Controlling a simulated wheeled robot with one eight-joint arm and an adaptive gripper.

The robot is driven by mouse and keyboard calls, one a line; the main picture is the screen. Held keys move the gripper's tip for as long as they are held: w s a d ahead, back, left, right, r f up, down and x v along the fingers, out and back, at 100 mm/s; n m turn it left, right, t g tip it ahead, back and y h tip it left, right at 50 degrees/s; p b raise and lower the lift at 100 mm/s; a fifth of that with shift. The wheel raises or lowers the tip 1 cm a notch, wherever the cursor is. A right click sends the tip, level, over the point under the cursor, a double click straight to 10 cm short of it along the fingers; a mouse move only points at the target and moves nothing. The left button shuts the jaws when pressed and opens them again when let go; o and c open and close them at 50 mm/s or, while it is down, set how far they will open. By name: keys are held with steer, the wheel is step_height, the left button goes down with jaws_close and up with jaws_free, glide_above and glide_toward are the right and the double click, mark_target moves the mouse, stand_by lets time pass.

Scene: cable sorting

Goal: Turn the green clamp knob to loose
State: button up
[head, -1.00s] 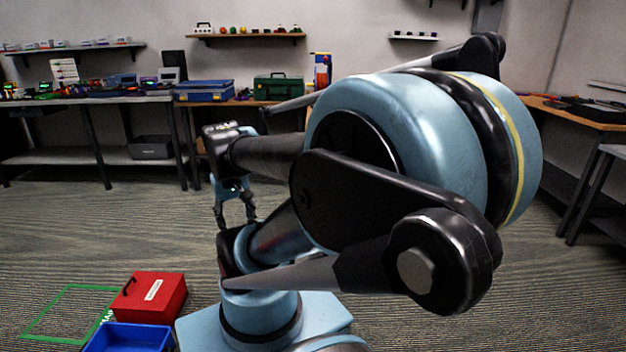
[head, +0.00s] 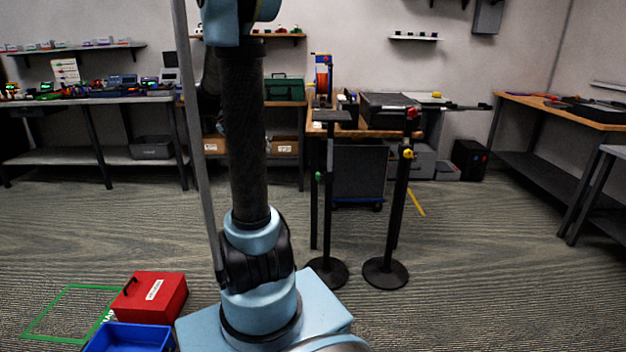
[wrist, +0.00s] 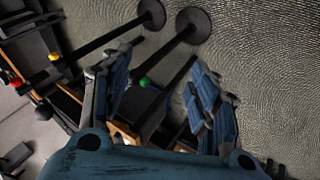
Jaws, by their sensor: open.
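The green clamp knob (head: 319,176) sits on the side of a thin black upright stand (head: 329,220) in the middle of the head view. In the wrist view the green knob (wrist: 144,82) shows between the two fingers, beyond them; none of it touches them. My gripper (wrist: 160,95) is open, with its blue-grey padded fingers spread and nothing between them that it holds. In the head view my arm stands raised on the left and the gripper is out of the picture. The knob's turn position is too small to tell.
A second black stand (head: 397,220) with a yellow knob (head: 407,154) and a red knob (head: 412,113) stands just right. A dark cart (head: 360,170) and a wooden bench are behind. A red box (head: 158,297) and blue bin (head: 130,338) lie front left. Floor is clear to the right.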

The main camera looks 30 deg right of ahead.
steer(key=w+d+f+m+g+h, duration=0.2)
steer(key=w+d+f+m+h, duration=0.15)
steer(key=w+d, duration=0.45)
steer(key=w+d+f+m+g+h, duration=0.25)
steer(key=w+d+m, duration=0.2)
steer(key=w, duration=0.75)
steer(key=m+g+h, duration=0.3)
steer(key=m+g, duration=0.1)
steer(key=m, duration=0.5)
glide_toward(318, 176)
steer(key=w+d+x, duration=0.1)
steer(key=x, duration=0.7)
steer(key=shift+w+f, duration=0.3)
steer(key=shift+f, duration=0.1)
steer(key=c, duration=1.1)
